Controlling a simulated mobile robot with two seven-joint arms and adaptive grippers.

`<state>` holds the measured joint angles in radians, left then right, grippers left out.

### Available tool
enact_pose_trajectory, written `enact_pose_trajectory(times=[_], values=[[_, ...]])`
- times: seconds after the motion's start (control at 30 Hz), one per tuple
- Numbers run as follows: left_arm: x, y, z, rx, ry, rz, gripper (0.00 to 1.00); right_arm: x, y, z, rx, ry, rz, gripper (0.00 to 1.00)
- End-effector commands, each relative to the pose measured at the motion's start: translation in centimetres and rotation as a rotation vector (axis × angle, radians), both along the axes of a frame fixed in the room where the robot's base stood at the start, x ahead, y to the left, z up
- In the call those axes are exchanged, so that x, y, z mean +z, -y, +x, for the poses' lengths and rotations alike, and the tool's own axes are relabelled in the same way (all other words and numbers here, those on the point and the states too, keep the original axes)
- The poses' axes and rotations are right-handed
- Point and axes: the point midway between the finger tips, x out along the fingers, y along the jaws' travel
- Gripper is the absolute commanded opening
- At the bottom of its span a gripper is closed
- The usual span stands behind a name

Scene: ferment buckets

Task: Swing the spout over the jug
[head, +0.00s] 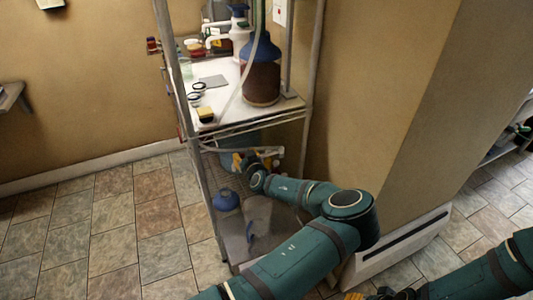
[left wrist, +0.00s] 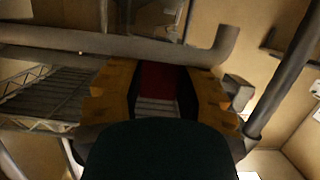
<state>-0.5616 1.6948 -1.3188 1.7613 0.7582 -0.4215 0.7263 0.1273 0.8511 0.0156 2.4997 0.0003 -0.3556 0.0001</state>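In the left wrist view a thick grey pipe with an upturned end (left wrist: 130,43), which looks like the spout, runs across the picture at the fingertips. My left gripper (left wrist: 160,75) has its two yellow fingers apart, with nothing clearly clamped between them. Whether they touch the pipe I cannot tell. In the head view my left gripper (head: 245,162) is inside the rack, beside a blue-grey bucket (head: 238,140). A clear container (head: 258,212), perhaps the jug, stands lower in the rack, partly hidden by my arm. My right gripper (head: 385,294) shows only in part at the bottom edge.
The rack's upper shelf (head: 229,106) holds a blue-topped dark bottle (head: 262,80), a pump bottle (head: 239,35) and small items. A blue vessel (head: 226,200) stands low in the rack. Rack posts (head: 184,90) flank the reach. The tiled floor at left is clear.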

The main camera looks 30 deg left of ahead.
Motion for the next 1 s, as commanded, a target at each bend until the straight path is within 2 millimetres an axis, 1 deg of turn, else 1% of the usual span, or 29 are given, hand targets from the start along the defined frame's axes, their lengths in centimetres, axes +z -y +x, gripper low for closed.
enact_pose_trajectory(times=[0.47,0.8,1.0], values=[[-0.1,-0.3,-0.3,0.009,-0.003,0.001,0.19,-0.1,0.0,0.0,0.0,0.0,0.0,0.47],[-0.3,0.8,-1.2,0.056,-0.004,0.003,0.2,-1.7,0.0,0.0,0.0,0.0,0.0,0.47],[-0.2,1.2,-1.6,0.076,-0.004,0.001,0.19,-2.1,0.0,0.0,0.0,0.0,0.0,0.47]])
